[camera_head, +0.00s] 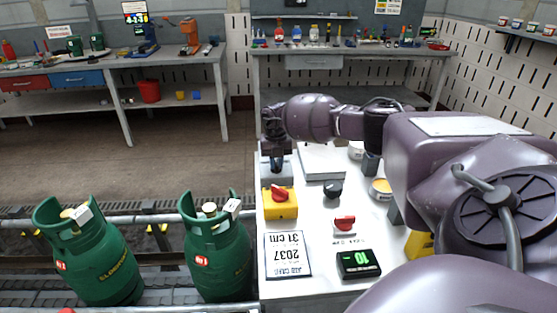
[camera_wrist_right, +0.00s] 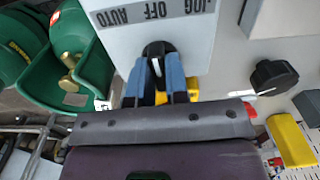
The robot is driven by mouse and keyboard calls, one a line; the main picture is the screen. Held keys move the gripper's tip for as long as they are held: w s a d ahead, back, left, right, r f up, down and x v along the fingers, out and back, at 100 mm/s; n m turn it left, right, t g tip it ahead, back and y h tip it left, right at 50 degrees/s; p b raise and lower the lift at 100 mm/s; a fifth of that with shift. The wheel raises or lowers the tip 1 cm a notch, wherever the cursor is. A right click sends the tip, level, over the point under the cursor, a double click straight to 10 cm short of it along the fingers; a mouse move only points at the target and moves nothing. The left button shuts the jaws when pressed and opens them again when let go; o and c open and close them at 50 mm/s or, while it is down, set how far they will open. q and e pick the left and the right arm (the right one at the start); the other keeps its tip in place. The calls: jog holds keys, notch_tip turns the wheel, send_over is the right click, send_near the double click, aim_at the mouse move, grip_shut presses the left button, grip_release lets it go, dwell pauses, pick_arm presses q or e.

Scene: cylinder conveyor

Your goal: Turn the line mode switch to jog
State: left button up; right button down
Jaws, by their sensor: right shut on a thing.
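The line mode switch is a black knob (camera_wrist_right: 155,50) with a white pointer mark, on a light grey panel (camera_wrist_right: 120,45) in the right wrist view. Upside-down labels above it show JOG at the right, OFF in the middle and AUTO at the left. The pointer mark looks roughly in line with OFF. My right gripper (camera_wrist_right: 160,85) is shut on the knob, with a blue finger on each side. In the head view my right gripper (camera_head: 276,158) is at the far left of the white table and hides the knob. My left gripper is not in view.
A yellow box with a red switch (camera_head: 280,203), another black knob (camera_head: 333,188), a red switch (camera_head: 345,223) and a green-lit display (camera_head: 358,264) are on the white table (camera_head: 320,245). Green gas cylinders (camera_head: 100,265) stand on the conveyor at left.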

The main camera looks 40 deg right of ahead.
jog(key=shift+r+m+p, duration=0.25)
jog(key=shift+m+p, duration=0.2)
jog(key=shift+m, duration=0.55)
jog(key=shift+m+p, duration=0.45)
jog(key=shift+m, duration=0.45)
jog(key=m+p, duration=0.1)
jog(key=m, duration=0.1)
jog(key=shift+m, duration=0.3)
jog(key=shift+f+m+p, duration=0.15)
jog(key=shift+m+p, duration=0.65)
jog(key=shift+m, duration=0.6)
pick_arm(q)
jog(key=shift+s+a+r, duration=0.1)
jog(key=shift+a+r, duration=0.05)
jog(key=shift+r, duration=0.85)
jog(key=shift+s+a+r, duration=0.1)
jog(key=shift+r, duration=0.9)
pick_arm(e)
jog(key=shift+f, duration=0.1)
jog(key=c, duration=1.1)
grip_release()
